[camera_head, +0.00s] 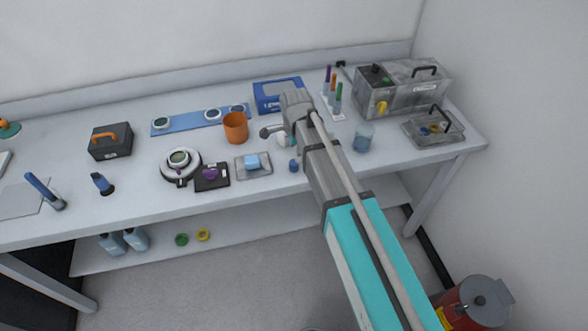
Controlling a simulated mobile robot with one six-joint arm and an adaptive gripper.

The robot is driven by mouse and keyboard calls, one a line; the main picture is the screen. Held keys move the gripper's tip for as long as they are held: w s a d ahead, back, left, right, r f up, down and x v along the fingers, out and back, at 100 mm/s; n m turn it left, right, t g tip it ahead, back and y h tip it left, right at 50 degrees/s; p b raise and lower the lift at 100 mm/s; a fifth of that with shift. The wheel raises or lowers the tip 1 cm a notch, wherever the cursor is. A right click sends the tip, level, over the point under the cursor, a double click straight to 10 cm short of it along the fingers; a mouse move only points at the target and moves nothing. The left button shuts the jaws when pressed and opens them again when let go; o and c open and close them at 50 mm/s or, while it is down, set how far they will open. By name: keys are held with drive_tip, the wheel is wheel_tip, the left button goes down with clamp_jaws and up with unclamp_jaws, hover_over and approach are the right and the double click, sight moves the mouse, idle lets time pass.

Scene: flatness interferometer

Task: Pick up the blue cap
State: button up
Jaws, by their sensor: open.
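A small dark blue cap (293,166) stands on the white bench, near the front edge and just left of my forearm. My gripper (272,133) is above the bench, behind the cap and a little to its left, partly hidden by my own wrist. It is open and apart from the cap. I cannot make out anything between its fingers.
An orange cup (235,127) and a clear tray with a light blue block (252,162) stand left of the cap. A blue box (278,94) is behind my wrist. The bench's front edge is close.

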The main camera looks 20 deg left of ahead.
sight(294, 162)
drive_tip(key=shift+f+b, duration=0.3)
drive_tip(key=shift+f, duration=0.15)
drive_tip(key=f+b, duration=0.3)
drive_tip(key=shift+s+a, duration=0.15)
drive_tip(key=shift+s, duration=0.2)
drive_tip(key=shift+f+b, duration=0.95)
drive_tip(key=c, duration=0.8)
